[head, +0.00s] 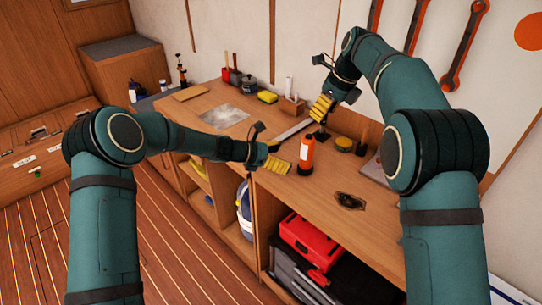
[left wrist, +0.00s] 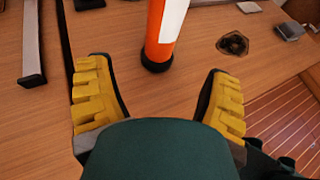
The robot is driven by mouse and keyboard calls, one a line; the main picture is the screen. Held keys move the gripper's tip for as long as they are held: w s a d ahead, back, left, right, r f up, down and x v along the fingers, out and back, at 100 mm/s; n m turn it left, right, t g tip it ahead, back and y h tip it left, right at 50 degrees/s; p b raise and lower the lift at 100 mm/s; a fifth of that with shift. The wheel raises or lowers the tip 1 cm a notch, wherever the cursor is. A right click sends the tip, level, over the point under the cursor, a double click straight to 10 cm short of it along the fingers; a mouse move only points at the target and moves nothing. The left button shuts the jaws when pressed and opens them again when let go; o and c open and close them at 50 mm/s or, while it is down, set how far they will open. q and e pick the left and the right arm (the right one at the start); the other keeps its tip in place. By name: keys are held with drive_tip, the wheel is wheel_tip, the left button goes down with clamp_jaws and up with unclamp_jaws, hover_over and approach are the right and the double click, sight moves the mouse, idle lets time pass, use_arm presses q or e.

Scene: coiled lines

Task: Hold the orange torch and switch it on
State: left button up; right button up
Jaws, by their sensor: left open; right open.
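The orange torch (head: 306,155) stands upright on the wooden workbench, with a white band and a dark end at its foot. It also shows in the left wrist view (left wrist: 156,35), ahead of the fingers, with its top cut off. My left gripper (head: 280,164) is open just left of the torch, and the yellow fingers in the left wrist view (left wrist: 160,95) have bare bench between them. My right gripper (head: 320,107) is open and empty above the bench, behind the torch. The torch's switch cannot be made out.
The workbench (head: 372,207) has bare wood in front of the torch. A yellow-topped round tin (head: 344,144) stands to its right. A dark fitting (head: 350,201) lies near the front edge. A yellow sponge (head: 267,97) and a dark pot (head: 249,85) are further back. A red toolbox (head: 308,240) sits below.

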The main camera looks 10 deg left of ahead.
sight(306, 160)
use_arm(q)
drive_tip(key=x, duration=0.9)
drive_tip(key=shift+d+f, duration=0.1)
drive_tip(key=shift+d, duration=0.05)
clamp_jaws()
use_arm(e)
clamp_jaws()
idle(1.0)
